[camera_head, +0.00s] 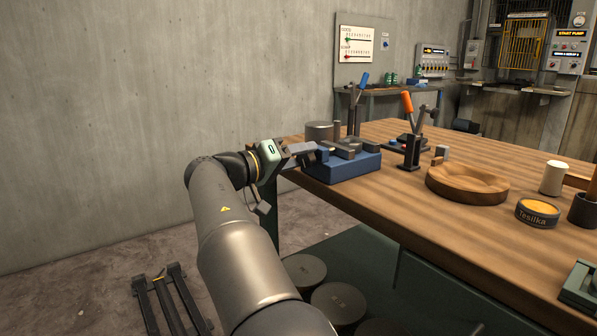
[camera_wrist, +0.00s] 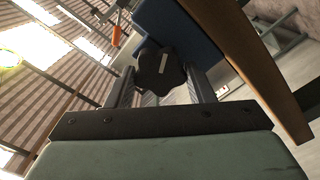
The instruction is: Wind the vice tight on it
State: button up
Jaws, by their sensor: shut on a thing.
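The blue vice (camera_head: 346,168) sits at the left end of the wooden table, with grey jaws on top. Grey metal shows at the jaws, but I cannot tell a clamped piece from the jaws themselves. My gripper (camera_head: 314,154) reaches the vice from its left side. In the wrist view, its two fingers (camera_wrist: 162,84) are shut on a dark lobed knob (camera_wrist: 161,70) at the end of the vice. The vice's blue body (camera_wrist: 182,24) shows behind the knob. The knob is mostly hidden in the head view.
The table (camera_head: 470,222) holds a grey cylinder (camera_head: 319,131) behind the vice, an orange-handled lever (camera_head: 407,102), a wooden bowl (camera_head: 467,184), a yellow-topped tin (camera_head: 537,212) and a white cup (camera_head: 553,178). Dark round weights (camera_head: 304,270) stand on the floor below.

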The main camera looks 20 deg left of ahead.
jog(key=m+b, duration=0.3)
jog(key=shift+f+m, duration=0.25)
jog(key=shift+m, duration=0.15)
jog(key=m+b, duration=0.3)
jog(key=shift+d+r+m, duration=0.1)
jog(key=shift+m, duration=0.2)
jog(key=m+b, duration=0.1)
jog(key=m, duration=0.2)
jog(key=shift+s+r+b, duration=0.1)
jog(key=shift+b, duration=0.2)
jog(key=shift+r+m, duration=0.1)
jog(key=shift+m, duration=1.5)
jog(key=o, duration=1)
jog(key=shift+c, duration=0.2)
